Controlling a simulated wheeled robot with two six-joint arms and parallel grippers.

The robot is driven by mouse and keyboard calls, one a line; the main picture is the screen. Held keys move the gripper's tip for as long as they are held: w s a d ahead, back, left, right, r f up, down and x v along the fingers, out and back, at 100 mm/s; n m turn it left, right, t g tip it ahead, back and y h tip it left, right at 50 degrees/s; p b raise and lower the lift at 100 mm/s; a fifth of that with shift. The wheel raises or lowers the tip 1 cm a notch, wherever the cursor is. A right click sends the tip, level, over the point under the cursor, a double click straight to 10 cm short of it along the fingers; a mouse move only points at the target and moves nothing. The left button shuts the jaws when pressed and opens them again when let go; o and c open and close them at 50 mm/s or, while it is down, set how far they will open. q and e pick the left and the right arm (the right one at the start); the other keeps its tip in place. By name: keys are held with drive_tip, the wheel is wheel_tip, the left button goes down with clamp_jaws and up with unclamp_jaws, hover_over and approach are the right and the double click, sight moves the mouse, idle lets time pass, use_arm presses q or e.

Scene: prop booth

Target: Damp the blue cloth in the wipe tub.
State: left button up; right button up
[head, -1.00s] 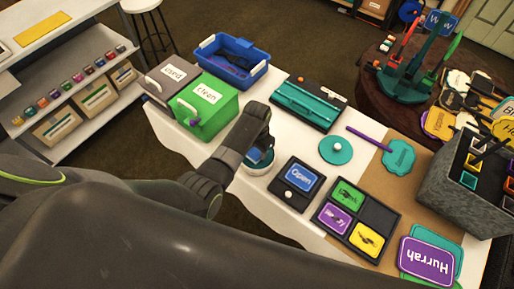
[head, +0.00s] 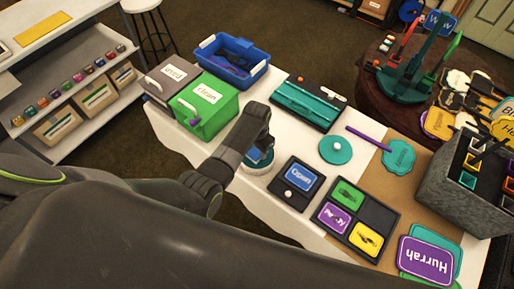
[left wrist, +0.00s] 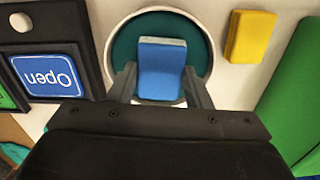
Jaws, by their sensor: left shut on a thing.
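The blue cloth (left wrist: 162,72) looks like a thick folded pad with a pale far edge. My left gripper (left wrist: 160,90) is shut on it, one finger at each side. The wipe tub (left wrist: 107,48) is round, with a white rim and a teal inside, directly beneath the cloth in the left wrist view. Whether the cloth touches the inside is unclear. In the head view my left gripper (head: 260,143) hides part of the tub (head: 254,169), and a bit of the blue cloth (head: 263,157) shows below it. My right gripper is not in view.
A yellow block (left wrist: 250,36) lies beside the tub. The green "clean" box (head: 212,117) and the "Open" panel (head: 299,176) stand close on either side. A blue bin (head: 238,55), a teal-topped case (head: 307,103) and a card tray (head: 375,215) share the table.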

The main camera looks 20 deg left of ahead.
sight(257, 151)
use_arm(q)
drive_tip(key=shift+r+p, duration=2.45)
drive_tip(key=shift+p, duration=0.2)
drive_tip(key=shift+r+p, duration=0.55)
drive_tip(key=shift+r, duration=0.45)
